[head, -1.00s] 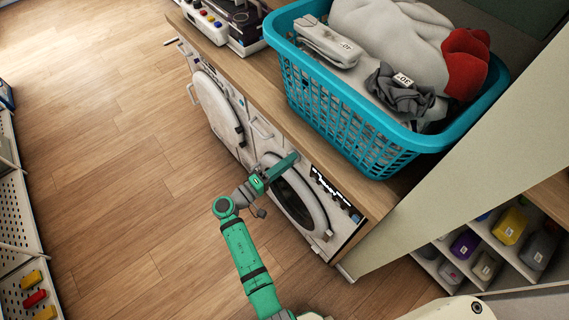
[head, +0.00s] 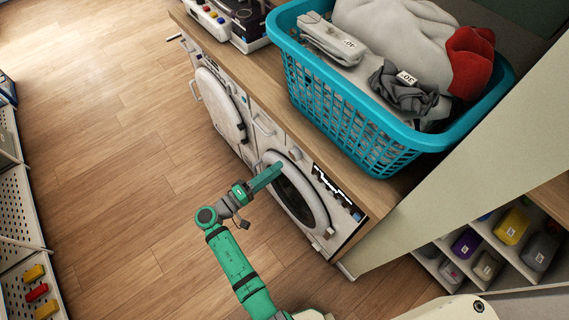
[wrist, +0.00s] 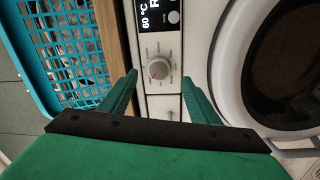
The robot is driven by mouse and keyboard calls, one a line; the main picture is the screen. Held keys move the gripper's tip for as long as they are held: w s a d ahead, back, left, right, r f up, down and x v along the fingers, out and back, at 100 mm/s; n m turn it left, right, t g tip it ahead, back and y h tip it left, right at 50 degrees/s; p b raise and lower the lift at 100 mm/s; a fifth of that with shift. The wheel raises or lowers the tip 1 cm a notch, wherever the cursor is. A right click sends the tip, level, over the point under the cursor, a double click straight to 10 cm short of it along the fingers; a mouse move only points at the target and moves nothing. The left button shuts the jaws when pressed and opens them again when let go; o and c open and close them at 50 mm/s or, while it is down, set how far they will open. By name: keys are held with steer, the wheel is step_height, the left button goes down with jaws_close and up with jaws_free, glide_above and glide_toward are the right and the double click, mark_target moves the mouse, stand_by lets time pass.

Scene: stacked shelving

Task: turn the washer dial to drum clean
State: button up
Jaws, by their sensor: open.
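The washer dial (wrist: 159,69) is a round pale knob with a red mark at its left, on the white control panel in the wrist view. My gripper (wrist: 160,88) is open, its two green fingers either side of the panel strip below the dial, and apart from the dial. A display reading 60 °C (wrist: 158,15) sits above the dial in that view. In the head view my gripper (head: 268,174) is in front of the white washer (head: 325,240) with the dark round door. The dial cannot be made out there.
A teal laundry basket (head: 345,125) with clothes stands on the wooden counter (head: 270,85) above the washer. A second white machine (head: 222,105) stands left of it. A shelf with several bottles (head: 480,262) is at right. The wooden floor (head: 110,160) is clear.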

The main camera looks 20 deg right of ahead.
steer(key=v, duration=0.3)
steer(key=shift+s+a, duration=0.2)
steer(key=shift+a, duration=0.15)
steer(key=shift+d, duration=0.1)
steer(key=s+f+n+t+y, duration=0.25)
steer(key=s+f+y, duration=0.5)
steer(key=f, duration=0.55)
steer(key=s+a+f+n+y, duration=0.1)
steer(key=s+a+f+y, duration=0.15)
steer(key=s, duration=0.35)
steer(key=s+a+f+y, duration=0.2)
steer(key=s+a+y, duration=0.1)
steer(key=s, duration=0.3)
steer(key=s+a+r+m+t+y, duration=0.1)
steer(key=s+a+r+t+y, duration=0.1)
steer(key=s+a+r+y, duration=0.35)
steer(key=s+d+r+m+t, duration=0.1)
steer(key=s+r+m+t, duration=0.1)
steer(key=r, duration=0.8)
steer(key=s+d+r+m+t, duration=0.2)
steer(key=s+r, duration=0.2)
steer(key=r, duration=0.7)
steer(key=shift+r+h, duration=0.25)
steer(key=shift+h, duration=0.2)
